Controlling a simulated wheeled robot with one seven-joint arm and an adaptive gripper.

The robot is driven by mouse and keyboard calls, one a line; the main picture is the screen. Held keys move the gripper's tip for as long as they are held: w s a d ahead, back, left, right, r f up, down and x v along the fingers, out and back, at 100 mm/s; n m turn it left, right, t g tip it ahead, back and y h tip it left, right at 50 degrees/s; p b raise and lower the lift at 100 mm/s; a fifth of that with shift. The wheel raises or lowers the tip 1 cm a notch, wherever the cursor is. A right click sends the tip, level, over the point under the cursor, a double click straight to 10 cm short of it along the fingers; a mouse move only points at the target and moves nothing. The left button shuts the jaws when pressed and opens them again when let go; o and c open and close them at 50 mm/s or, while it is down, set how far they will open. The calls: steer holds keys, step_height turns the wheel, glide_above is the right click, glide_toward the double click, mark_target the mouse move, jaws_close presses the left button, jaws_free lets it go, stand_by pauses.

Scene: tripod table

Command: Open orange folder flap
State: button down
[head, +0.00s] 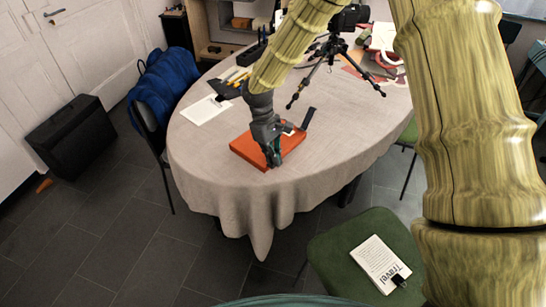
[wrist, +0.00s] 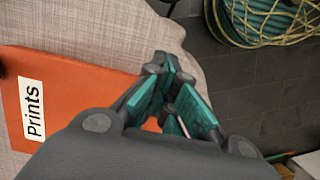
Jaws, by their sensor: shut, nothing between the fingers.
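The orange folder (head: 247,149) lies on the cloth-covered table near its front left edge. In the wrist view the orange folder (wrist: 70,80) fills the left side and bears a white label (wrist: 33,109) reading "Prints". My gripper (head: 275,160) is over the folder's right front part in the head view and hides some of it. In the wrist view my gripper (wrist: 160,65) has its teal-padded fingertips together by the folder's edge, with nothing between them. I cannot tell whether the fingertips touch the folder. The flap looks closed.
The table (head: 215,183) also holds a white paper (head: 205,110) at the left and a black tripod (head: 335,50) behind the folder. A green chair (head: 335,245) with a book stands in front. A blue jacket (head: 165,85) hangs on a chair at left.

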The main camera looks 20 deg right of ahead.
steer(key=shift+r, duration=0.15)
steer(key=shift+p+v, duration=1.15)
steer(key=shift+v, duration=0.15)
steer(key=shift+r, duration=0.1)
steer(key=shift+p+v, duration=1.1)
steer(key=shift+v, duration=0.2)
steer(key=shift+w+r, duration=0.1)
steer(key=shift+r, duration=0.05)
steer(key=shift+w+a+r+p, duration=0.2)
steer(key=shift+w+r+p, duration=0.05)
steer(key=shift+r+p, duration=0.3)
steer(key=shift+w+a+r+p, duration=0.2)
steer(key=shift+w+r+p, duration=0.05)
steer(key=shift+r+p, duration=0.3)
steer(key=shift+r, duration=0.15)
